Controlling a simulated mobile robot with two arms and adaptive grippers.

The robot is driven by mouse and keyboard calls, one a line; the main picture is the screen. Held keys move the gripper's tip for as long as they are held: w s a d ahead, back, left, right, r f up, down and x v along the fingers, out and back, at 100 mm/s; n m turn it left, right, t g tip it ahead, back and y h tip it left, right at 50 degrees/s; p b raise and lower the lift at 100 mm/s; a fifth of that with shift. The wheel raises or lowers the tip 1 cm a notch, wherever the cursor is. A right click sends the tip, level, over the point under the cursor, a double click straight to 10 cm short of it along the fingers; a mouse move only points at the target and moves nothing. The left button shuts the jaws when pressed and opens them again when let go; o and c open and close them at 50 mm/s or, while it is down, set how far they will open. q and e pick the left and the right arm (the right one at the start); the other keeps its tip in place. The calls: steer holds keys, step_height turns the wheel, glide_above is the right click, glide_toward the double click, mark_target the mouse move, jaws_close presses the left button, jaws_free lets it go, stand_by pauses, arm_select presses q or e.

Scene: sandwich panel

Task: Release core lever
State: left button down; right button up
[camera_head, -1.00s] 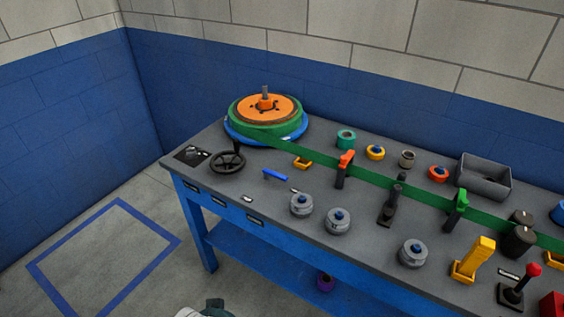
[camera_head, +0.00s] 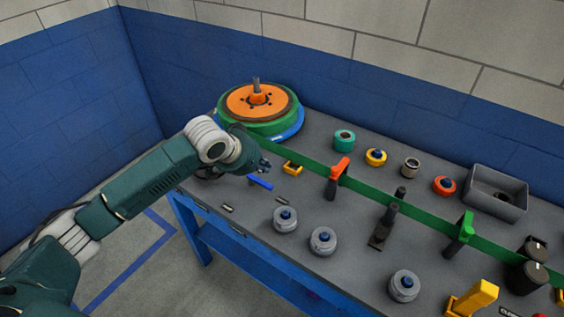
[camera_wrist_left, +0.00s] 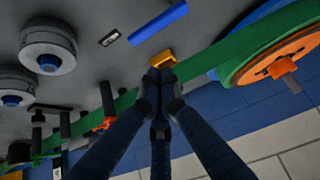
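A coil (camera_head: 258,105) with a green band and an orange hub stands at the table's back left, a short orange and grey post (camera_head: 257,90) at its centre. The coil also shows in the left wrist view (camera_wrist_left: 275,62). A blue bar-shaped lever (camera_head: 260,182) lies in front of it, seen in the wrist view too (camera_wrist_left: 158,22). Which part is the core lever is not marked. My left gripper (camera_head: 264,166) is above the table between coil and blue lever. In the wrist view its fingertips (camera_wrist_left: 161,74) are together and look empty, near a yellow bracket (camera_wrist_left: 163,59). My right gripper is not in view.
The green strip (camera_head: 408,198) runs from the coil rightwards past an orange clamp (camera_head: 337,173) and a green clamp (camera_head: 464,230). Several grey knobbed discs (camera_head: 322,240) stand along the front. A grey bin (camera_head: 497,200) is at the back right. My left arm hides the handwheel area.

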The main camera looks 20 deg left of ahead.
arm_select(q)
steer(key=shift+w+a+r, duration=0.15)
steer(key=shift+w+r, duration=0.1)
steer(key=shift+w, duration=0.35)
steer(key=shift+a+r, duration=0.1)
steer(key=shift+r, duration=0.1)
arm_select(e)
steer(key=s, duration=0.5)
arm_select(q)
steer(key=p+x, duration=0.1)
steer(key=x, duration=0.3)
steer(key=shift+s+f, duration=0.1)
steer(key=shift+f, duration=0.15)
steer(key=x, duration=0.4)
steer(key=shift+p, duration=0.35)
steer(key=s+p, duration=0.1)
steer(key=s+a+p, duration=0.1)
steer(key=shift+s+f, duration=0.15)
steer(key=shift+s, duration=0.25)
steer(key=shift+s+a, duration=0.2)
steer(key=shift+s, duration=0.05)
steer(key=shift+f, duration=0.15)
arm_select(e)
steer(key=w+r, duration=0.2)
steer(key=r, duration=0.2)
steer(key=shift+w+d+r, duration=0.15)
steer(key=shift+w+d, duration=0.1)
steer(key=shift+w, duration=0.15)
